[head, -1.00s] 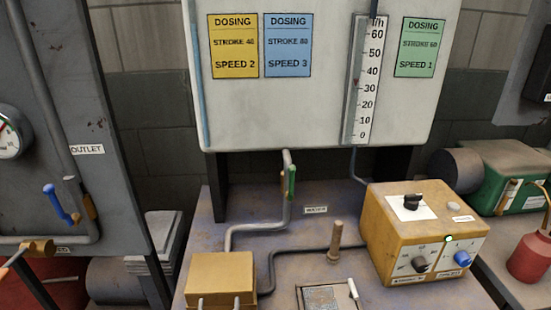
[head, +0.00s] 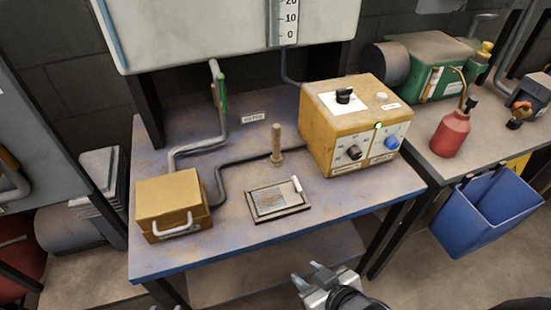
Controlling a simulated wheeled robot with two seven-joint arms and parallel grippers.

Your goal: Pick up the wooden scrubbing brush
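I cannot make out a wooden scrubbing brush for certain in the head view. An upright wooden peg-like piece (head: 277,145) stands on the blue-edged table (head: 230,238), behind a small framed plate; I see no bristles on it. My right gripper (head: 307,274) is at the bottom centre, in front of the table's front edge and apart from everything on it. Its two fingertips are spread with a gap between them, and nothing shows in the gap. My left gripper is out of view.
A yellow control box (head: 320,133) with knobs stands at the table's right. A yellow lidded box (head: 168,200) with a handle is at the left. The framed plate (head: 268,203) lies between them. A red oil can (head: 451,135) and blue bin (head: 480,218) are further right.

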